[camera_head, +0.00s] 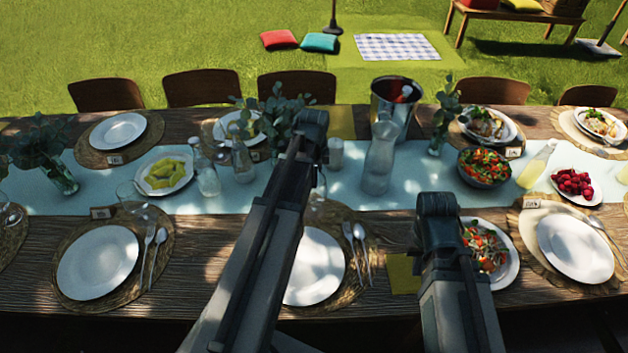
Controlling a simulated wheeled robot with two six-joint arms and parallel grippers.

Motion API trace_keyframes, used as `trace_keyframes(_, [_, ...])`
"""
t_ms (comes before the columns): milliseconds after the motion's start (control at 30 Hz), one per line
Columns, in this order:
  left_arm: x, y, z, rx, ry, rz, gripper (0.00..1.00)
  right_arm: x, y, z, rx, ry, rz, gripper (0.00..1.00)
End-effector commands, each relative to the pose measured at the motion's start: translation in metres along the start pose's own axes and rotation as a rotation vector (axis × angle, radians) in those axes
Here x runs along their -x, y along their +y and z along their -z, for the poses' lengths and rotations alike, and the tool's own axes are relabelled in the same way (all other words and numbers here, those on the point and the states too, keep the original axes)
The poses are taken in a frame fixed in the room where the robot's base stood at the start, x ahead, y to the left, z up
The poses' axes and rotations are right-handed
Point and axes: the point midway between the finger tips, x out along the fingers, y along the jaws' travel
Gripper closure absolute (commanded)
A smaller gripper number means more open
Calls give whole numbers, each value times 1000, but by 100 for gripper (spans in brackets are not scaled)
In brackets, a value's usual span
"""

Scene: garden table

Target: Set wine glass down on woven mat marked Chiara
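My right gripper (437,205) is above the near side of the table, by a plate of salad. Its fingers are not clear, and I see no glass in it. My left arm reaches over the table to the runner; its gripper end (312,125) is seen from behind, with the fingers hidden. A faint clear wine glass (130,193) stands near the left front setting. Woven mats (165,235) lie under the plates, with another mat at the right front (527,228). Small name cards (103,212) stand by the mats, but their writing is too small to read, so I cannot tell which is Chiara's.
A glass carafe (380,160) and a metal bucket (397,105) stand near the middle. A salad bowl (485,168), a bottle (534,168) and a radish plate (575,187) are at the right. Vases of leaves (50,160) stand along the runner (100,192).

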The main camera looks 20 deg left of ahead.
Motion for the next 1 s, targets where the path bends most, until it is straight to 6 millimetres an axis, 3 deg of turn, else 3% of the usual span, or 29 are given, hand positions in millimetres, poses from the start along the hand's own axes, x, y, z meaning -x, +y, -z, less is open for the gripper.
trace_keyframes(67, [-4, 0, 0, 0, 0, 0, 100, -4, 0, 0, 0, 0, 0, 100])
trace_keyframes(100, [-3, 0, 0, 0, 0, 0, 89, -3, 0, 0, 0, 0, 0, 100])
trace_keyframes(267, [-2, 0, 0, 0, 0, 0, 63, -2, 0, 0, 0, 0, 0, 100])
trace_keyframes(667, [1, 0, 0, 0, 0, 0, 63, 1, 0, 0, 0, 0, 0, 100])
trace_keyframes(1000, [34, 0, 0, 0, 0, 0, 63, 34, 3, -2, 0, 0, 0, 100])
